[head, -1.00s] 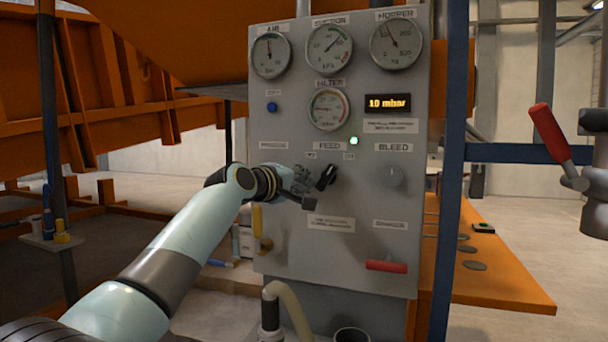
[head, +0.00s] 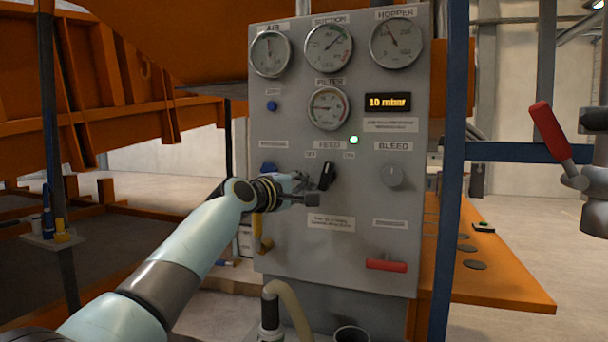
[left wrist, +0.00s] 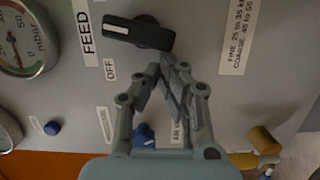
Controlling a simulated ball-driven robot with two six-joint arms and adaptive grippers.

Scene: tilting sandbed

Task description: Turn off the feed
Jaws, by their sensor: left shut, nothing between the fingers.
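The FEED knob (head: 327,176) is a black lever handle on the grey control panel, between the OFF and ON labels. Its pointer stands near upright, leaning slightly toward ON. In the left wrist view the knob (left wrist: 140,33) shows its white line, with the OFF label (left wrist: 110,70) beside it. My left gripper (head: 312,194) is shut and empty, just below and left of the knob in the head view. In the left wrist view the fingertips (left wrist: 168,65) sit close to the knob's edge; I cannot tell whether they touch it. My right gripper is out of view.
The panel carries several gauges, a lit green lamp (head: 354,140), a 10 mbar display (head: 388,102), a BLEED knob (head: 392,176) and a red handle (head: 386,265). A blue post (head: 447,190) stands at the right. A hose (head: 287,300) rises below the panel.

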